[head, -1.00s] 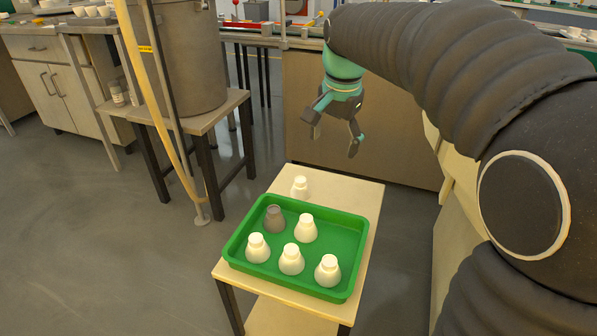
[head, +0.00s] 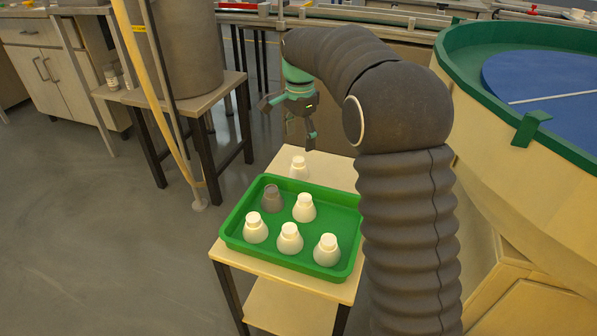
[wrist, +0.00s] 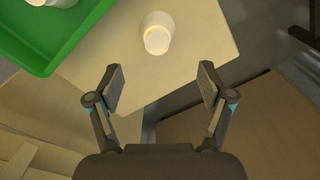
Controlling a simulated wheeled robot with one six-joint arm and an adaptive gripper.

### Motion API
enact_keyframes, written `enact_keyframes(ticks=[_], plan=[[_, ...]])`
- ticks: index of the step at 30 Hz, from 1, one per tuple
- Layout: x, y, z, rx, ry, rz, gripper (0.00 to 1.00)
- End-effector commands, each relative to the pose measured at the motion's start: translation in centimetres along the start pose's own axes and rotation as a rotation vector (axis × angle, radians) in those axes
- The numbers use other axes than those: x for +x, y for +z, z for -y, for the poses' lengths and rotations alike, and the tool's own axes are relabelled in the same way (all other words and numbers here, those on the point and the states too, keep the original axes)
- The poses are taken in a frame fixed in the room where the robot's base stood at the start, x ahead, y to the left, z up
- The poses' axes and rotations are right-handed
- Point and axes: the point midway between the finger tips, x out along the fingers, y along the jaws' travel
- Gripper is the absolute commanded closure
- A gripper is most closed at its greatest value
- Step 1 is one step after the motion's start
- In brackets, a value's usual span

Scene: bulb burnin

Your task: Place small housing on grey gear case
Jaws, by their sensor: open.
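A small white housing (head: 299,168), with a narrow neck and wider base, stands upright on the small pale table (head: 327,170), just behind the green tray. It also shows in the wrist view (wrist: 157,32), ahead of the fingertips. A grey piece (head: 272,198) of similar shape stands in the tray's back left part; I cannot tell whether it is the grey gear case. My gripper (head: 289,122) is open and empty, above and behind the loose white housing, not touching it. In the wrist view its fingers (wrist: 161,83) are spread wide, with bare tabletop and floor between them.
The green tray (head: 330,195) holds several white pieces (head: 290,238) besides the grey one. A large metal drum (head: 185,50) on a stand is at left. A big round green-rimmed table (head: 555,75) stands at right. Open floor (head: 110,240) lies at the left front.

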Motion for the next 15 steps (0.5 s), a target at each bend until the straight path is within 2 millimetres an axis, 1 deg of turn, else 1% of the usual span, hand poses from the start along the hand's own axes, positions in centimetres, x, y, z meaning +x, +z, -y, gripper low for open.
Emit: enact_keyframes(ticks=[1,3,11,15], plan=[[1.0,0.0,0.0,0.0,0.002,0.001,0.2],[1.8,0.0,0.0,0.0,0.001,0.0,0.2],[3.4,0.1,-0.1,-0.001,0.0,0.0,0.2],[5.3,0.3,-0.3,-0.001,0.001,0.0,0.2]])
